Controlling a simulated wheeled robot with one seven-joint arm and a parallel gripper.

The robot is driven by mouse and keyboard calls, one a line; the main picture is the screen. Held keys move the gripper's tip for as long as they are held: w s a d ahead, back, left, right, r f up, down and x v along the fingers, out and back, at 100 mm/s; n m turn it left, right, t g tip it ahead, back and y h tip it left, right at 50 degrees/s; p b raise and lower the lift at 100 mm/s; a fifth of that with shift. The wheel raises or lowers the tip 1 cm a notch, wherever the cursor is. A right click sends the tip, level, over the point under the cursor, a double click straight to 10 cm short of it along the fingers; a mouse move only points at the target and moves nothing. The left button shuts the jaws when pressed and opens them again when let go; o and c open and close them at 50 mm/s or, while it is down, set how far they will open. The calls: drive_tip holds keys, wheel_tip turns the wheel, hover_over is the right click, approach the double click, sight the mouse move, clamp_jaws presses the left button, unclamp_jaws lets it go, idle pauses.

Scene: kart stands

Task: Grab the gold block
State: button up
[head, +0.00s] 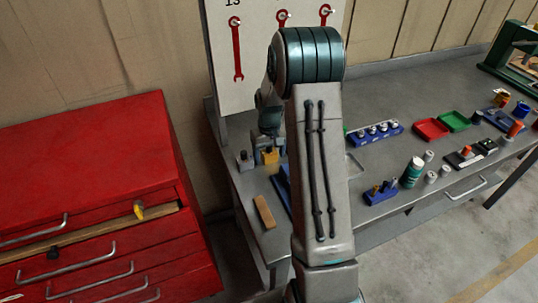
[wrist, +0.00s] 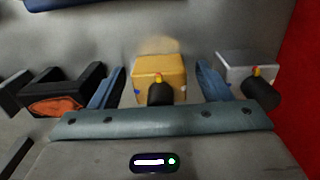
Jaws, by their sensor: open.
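The gold block (wrist: 147,66) sits on the grey bench top, with a black knob on the side nearest the wrist camera. My gripper (wrist: 160,72) is open, its two blue fingers apart on either side of the block. Gaps show between the fingers and the block in the wrist view, so neither clearly touches it. In the head view the gold block (head: 270,157) shows at the bench's left end, just below my gripper (head: 268,143), whose fingers are mostly hidden there by my arm.
A grey metal block (wrist: 247,66) stands close to the right finger. A black holder with an orange piece (wrist: 55,103) is left of the left finger. A wooden block (head: 264,212) lies nearer the front. The red tool cabinet (head: 95,165) stands left of the bench.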

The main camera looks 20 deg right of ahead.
drive_tip(key=c, duration=1.3)
drive_tip(key=shift+r, duration=0.1)
